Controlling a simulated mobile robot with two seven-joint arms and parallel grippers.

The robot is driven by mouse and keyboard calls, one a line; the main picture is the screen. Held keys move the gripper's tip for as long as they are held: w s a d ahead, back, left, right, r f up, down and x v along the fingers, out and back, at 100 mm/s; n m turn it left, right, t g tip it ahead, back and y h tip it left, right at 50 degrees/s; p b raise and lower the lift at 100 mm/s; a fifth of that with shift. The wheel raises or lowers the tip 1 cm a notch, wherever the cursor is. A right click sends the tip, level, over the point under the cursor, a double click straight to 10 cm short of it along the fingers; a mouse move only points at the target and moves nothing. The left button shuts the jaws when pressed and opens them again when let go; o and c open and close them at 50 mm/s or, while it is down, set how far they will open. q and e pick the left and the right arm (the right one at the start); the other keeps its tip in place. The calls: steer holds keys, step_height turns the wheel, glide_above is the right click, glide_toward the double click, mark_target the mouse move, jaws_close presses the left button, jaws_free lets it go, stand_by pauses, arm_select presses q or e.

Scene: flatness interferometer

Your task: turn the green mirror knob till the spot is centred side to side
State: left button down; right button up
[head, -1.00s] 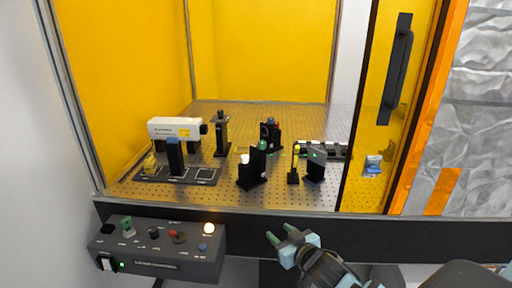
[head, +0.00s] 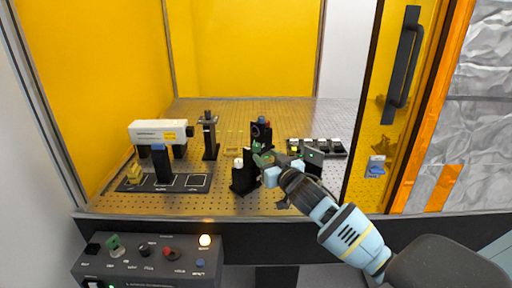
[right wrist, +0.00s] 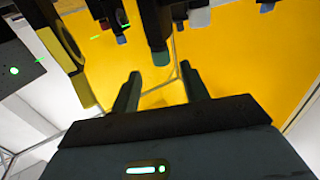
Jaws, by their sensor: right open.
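The green mirror knob (right wrist: 161,58) shows in the right wrist view as a dull green tip on a dark shaft. It lies just beyond my right gripper (right wrist: 160,86), in line with the gap between the fingers. The fingers are open, with nothing between them. In the head view my right gripper (head: 261,153) is at the black mount (head: 244,180) and hides much of the knob; contact cannot be told. A small green spot (right wrist: 14,70) lights a dark plate at the left of the right wrist view; its centring cannot be judged. My left gripper is out of view.
A white laser unit (head: 160,132) stands left on the perforated bench. A post (head: 210,135) and another mount with red and blue knobs (head: 262,130) stand behind. A yellow-edged post (right wrist: 66,60) is close to my right gripper. A control box (head: 150,262) is in front.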

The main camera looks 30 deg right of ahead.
mark_target(258, 149)
steer(key=w, duration=0.5)
steer(key=shift+d+r, duration=0.1)
steer(key=shift+w, duration=0.3)
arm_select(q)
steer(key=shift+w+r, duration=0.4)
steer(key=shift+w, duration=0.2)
arm_select(e)
steer(key=shift+w+d, duration=0.1)
steer(key=shift+w, duration=0.7)
steer(key=shift+c, duration=0.4)
steer(key=c, duration=0.9)
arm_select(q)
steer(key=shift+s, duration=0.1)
arm_select(e)
steer(key=shift+m+h, duration=0.3)
